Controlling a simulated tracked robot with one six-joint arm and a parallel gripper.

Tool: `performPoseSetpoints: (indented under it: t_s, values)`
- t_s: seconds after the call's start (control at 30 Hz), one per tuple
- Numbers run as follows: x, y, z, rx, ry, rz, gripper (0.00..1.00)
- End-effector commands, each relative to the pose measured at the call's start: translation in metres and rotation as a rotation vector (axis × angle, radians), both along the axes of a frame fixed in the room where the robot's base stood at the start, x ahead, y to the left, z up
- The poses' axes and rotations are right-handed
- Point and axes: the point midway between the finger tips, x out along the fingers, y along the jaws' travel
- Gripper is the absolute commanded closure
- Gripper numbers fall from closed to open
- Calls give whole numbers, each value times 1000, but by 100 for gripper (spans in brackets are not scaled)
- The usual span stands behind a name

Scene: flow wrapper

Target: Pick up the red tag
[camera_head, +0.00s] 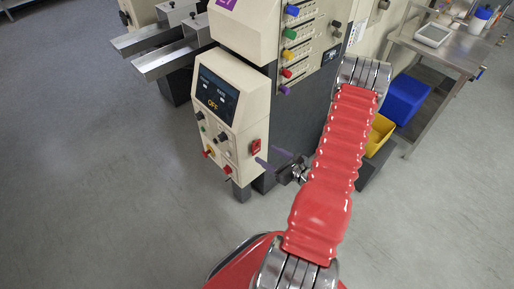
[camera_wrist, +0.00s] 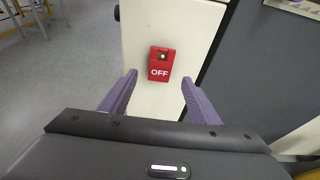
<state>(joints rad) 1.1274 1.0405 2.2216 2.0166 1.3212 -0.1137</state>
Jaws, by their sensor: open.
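A small red tag-like piece (camera_head: 286,73) hangs on the board of coloured pieces on the machine's upper side, in the head view. A separate red block (camera_wrist: 160,62) marked "OFF" is fixed to the side of the cream control box; it also shows in the head view (camera_head: 256,146). My gripper (camera_head: 267,156) is open and empty, low beside the control box and below the board. In the wrist view its purple fingers (camera_wrist: 159,82) point toward the OFF block, apart from it. The board's red piece does not show in the wrist view.
Blue (camera_head: 292,10), green (camera_head: 289,33), yellow (camera_head: 287,54) and purple (camera_head: 284,90) pieces hang around the red one. The control panel (camera_head: 218,95) juts out at left. A blue bin (camera_head: 405,99) and steel table (camera_head: 440,50) stand at right.

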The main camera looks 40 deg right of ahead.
Motion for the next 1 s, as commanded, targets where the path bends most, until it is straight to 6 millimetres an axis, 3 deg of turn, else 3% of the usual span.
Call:
performPoseSetpoints:
  t_s: [0.5,1.0]
  values:
    - [47,1,-15,-1,0,1,43]
    - [48,1,-16,0,0,0,43]
